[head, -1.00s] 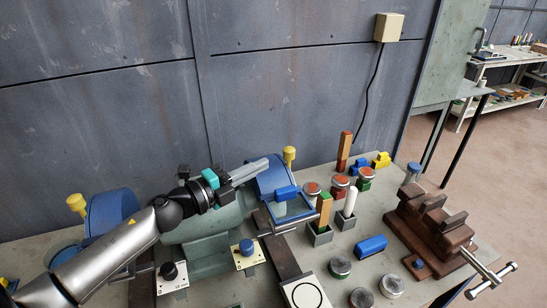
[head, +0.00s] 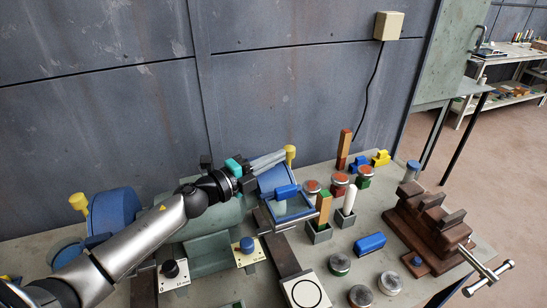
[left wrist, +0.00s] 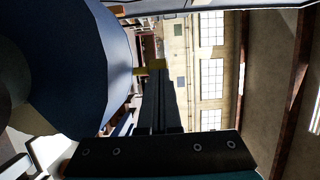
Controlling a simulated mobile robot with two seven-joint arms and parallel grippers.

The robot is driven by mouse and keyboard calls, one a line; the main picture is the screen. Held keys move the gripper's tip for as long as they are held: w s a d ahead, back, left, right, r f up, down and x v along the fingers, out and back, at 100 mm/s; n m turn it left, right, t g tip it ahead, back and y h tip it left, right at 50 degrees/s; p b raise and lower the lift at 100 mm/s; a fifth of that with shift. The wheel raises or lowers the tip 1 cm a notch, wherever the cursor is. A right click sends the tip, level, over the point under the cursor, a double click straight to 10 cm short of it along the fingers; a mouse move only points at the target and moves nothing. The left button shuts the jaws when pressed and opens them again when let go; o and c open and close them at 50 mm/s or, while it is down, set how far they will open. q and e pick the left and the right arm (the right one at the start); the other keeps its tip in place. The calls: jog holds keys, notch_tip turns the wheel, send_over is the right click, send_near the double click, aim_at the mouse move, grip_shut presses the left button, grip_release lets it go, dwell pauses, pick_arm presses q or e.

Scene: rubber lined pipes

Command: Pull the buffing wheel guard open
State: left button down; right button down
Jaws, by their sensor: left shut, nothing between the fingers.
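A bench machine with a green motor body (head: 208,247) carries a blue wheel guard at each end. The right blue guard (head: 266,182) has a yellow knob (head: 290,152) standing on its top; that knob also shows in the left wrist view (left wrist: 150,67). The left blue guard (head: 112,212) has a similar yellow knob (head: 78,202). My left gripper (head: 283,155) is shut and empty, above the right guard, with its fingertips close beside that guard's knob; I cannot tell whether they touch. The fingers hide part of the guard's top. My right gripper is not in view.
A framed shield with a blue block (head: 287,192) sits at the right guard's front. Red-topped cans, wooden posts and a blue block (head: 370,244) stand right of it. A brown vise (head: 432,230) is farther right. A grey wall (head: 300,90) rises close behind.

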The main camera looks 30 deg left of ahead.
aim_at(290, 170)
pick_arm(q)
jog(key=w+d+p, duration=0.1)
jog(key=w+d, duration=0.1)
jog(key=d, duration=0.1)
jog(key=shift+w+r, duration=0.15)
jog(key=shift+w, duration=0.15)
jog(key=shift+w+d, duration=0.35)
jog(key=shift+w, duration=0.1)
